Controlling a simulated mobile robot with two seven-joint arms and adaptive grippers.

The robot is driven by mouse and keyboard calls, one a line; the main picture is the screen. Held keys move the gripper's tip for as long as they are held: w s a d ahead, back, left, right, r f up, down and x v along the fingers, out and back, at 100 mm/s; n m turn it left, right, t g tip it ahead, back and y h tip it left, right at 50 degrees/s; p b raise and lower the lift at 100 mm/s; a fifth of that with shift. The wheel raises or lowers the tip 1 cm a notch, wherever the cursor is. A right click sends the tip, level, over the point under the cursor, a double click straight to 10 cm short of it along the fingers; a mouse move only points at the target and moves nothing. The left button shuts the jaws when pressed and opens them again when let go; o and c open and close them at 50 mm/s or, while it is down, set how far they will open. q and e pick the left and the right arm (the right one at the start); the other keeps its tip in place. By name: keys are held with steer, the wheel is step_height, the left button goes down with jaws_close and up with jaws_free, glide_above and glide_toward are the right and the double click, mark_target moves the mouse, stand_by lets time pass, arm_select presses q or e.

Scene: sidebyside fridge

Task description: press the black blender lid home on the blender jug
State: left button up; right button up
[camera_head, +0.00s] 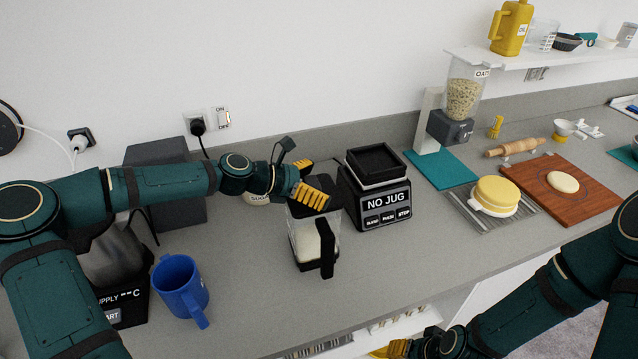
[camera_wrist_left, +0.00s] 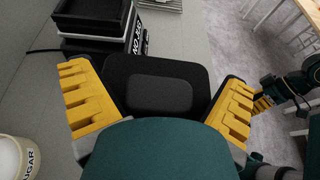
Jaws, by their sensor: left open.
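The blender jug (camera_head: 303,240) is clear with a black handle and pale contents, and stands upright on the counter. The black lid (camera_wrist_left: 155,88) is a rounded square with a raised middle. In the head view it is partly hidden by my left gripper (camera_head: 308,194), which is over the jug's top. In the left wrist view my left gripper (camera_wrist_left: 160,106) is open, with its yellow fingers on either side of the lid. I cannot tell whether the lid is fully seated. My right gripper (camera_head: 398,349) is low at the bottom edge, partly cut off.
The blender base (camera_head: 386,204) reads "NO JUG" and stands close behind the jug to the right. A sugar pot (camera_head: 257,199) is behind my left wrist. A blue mug (camera_head: 181,284) and a kettle (camera_head: 112,259) stand at left. Counter in front of the jug is clear.

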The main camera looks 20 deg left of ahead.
arm_select(q)
steer(key=v, duration=1.2)
steer(key=shift+d, duration=0.1)
